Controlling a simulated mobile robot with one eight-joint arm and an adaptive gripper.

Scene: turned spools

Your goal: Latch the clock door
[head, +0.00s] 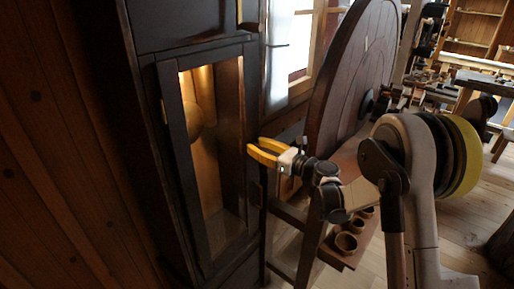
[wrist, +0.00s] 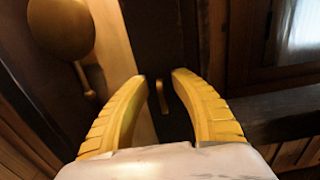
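The clock is a tall dark wooden case. Its narrow glazed door (head: 178,155) shows in the head view, left of centre, and looks about flush with the case; I cannot tell whether a small gap remains. Behind the glass is a round brass pendulum bob (head: 196,121), also at upper left in the wrist view (wrist: 61,26). My gripper (head: 256,146) has yellow fingers and is open and empty at the door's right edge. In the wrist view a small upright brass piece, seemingly the latch (wrist: 162,97), shows between the spread fingers (wrist: 160,76). Contact is not visible.
A large round wooden wheel (head: 345,75) stands right of the clock, close to my arm. Below it is a low shelf with several wooden cups (head: 346,243). A window (head: 290,45) is behind. Open plank floor (head: 465,225) lies at the right.

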